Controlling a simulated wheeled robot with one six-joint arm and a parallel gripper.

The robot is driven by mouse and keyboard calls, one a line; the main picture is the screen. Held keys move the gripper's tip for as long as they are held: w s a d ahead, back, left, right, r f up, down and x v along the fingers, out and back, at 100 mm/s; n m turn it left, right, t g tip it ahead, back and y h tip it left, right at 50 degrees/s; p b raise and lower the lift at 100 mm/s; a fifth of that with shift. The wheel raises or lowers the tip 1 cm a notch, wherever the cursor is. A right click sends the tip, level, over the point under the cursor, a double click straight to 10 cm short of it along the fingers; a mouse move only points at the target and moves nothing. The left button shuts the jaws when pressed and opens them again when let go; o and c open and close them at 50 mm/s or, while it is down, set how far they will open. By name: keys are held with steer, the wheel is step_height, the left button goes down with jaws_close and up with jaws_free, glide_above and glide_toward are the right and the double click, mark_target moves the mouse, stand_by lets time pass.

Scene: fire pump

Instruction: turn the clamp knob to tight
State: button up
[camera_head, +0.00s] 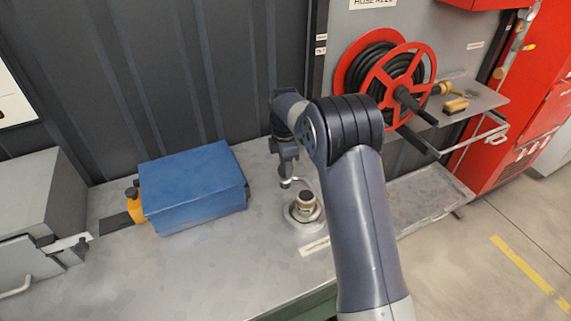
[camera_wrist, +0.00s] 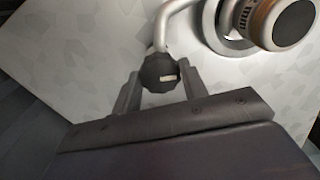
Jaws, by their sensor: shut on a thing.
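The clamp knob (camera_wrist: 159,73) is a dark, many-sided knob with a small pale mark on its face. In the wrist view it sits between the two fingers of my gripper (camera_wrist: 160,90), which is shut on it. A bent metal rod runs from the knob towards a round metal fixture (camera_wrist: 230,30) with a brown-rimmed, dark-topped part (camera_wrist: 285,22). In the head view my gripper (camera_head: 287,180) points down at the bench, just behind and left of the fixture (camera_head: 304,212). The knob is too small to make out there.
The fixture stands on a grey metal bench (camera_head: 270,265). A blue box (camera_head: 193,185) lies to the left, with a yellow and black item (camera_head: 135,203) beside it. Bare bench lies in front.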

steer(key=m, duration=0.4)
steer(key=shift+m, duration=0.4)
steer(key=m, duration=0.3)
steer(key=shift+m+y, duration=0.3)
steer(key=m, duration=1.2)
steer(key=shift+m+t+b, duration=0.3)
steer(key=m, duration=0.3)
steer(key=shift+m, duration=0.4)
steer(key=m, duration=0.3)
steer(key=shift+m+t, duration=0.3)
steer(key=shift+m, duration=1.8)
